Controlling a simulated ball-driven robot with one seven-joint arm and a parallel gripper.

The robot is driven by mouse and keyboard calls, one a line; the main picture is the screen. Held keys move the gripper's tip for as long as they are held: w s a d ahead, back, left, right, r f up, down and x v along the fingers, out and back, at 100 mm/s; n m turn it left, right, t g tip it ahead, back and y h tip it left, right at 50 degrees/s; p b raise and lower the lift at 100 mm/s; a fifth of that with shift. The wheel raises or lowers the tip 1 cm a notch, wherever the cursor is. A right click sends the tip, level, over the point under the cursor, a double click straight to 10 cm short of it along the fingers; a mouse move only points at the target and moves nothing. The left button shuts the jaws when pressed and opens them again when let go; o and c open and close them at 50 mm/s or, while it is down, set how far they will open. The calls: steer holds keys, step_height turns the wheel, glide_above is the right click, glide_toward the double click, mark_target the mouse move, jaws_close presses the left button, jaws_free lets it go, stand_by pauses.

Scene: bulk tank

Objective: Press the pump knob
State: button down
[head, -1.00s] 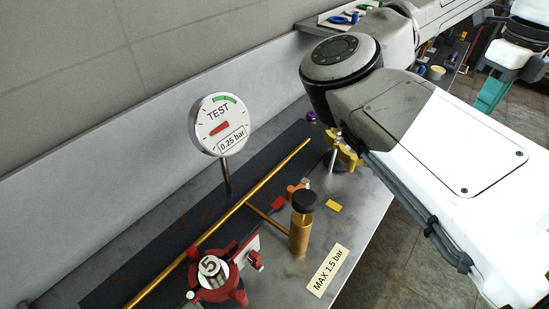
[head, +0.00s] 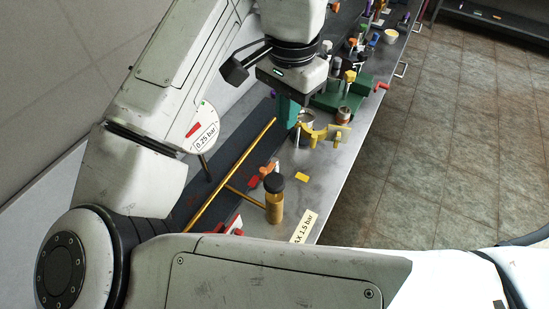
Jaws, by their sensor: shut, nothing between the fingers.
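The pump is an upright brass cylinder (head: 275,208) topped by a round black knob (head: 274,182). A brass side pipe joins it to the long brass pipe (head: 228,178). My gripper (head: 287,124) points down with its teal fingers shut and empty. In the picture it is above the knob and a little to the right, apart from it, near the far end of the brass pipe. The round gauge (head: 205,133) marked 0.25 bar is partly hidden behind my arm. Its red mark shows.
A yellow clamp-like part (head: 322,132) lies just right of my gripper. A green block (head: 338,96) and several small parts stand farther along the bench. A yellow piece (head: 302,177) and the MAX 1.5 bar label (head: 304,228) lie near the pump. The tiled floor is clear at right.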

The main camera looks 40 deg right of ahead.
mark_target(275, 179)
steer(key=shift+s+a+r+n+p, duration=0.1)
steer(key=shift+a+n+p, duration=0.1)
steer(key=shift+a+n, duration=0.6)
steer(key=shift+s+a+r+n+p, duration=0.15)
steer(key=shift+a+n, duration=0.45)
steer(key=shift+a, duration=0.4)
steer(key=shift+f, duration=0.1)
step_height(275, 179, down, 14)
steer(key=b, duration=1.3)
steer(key=shift+f+b, duration=0.9)
steer(key=shift+f, duration=0.8)
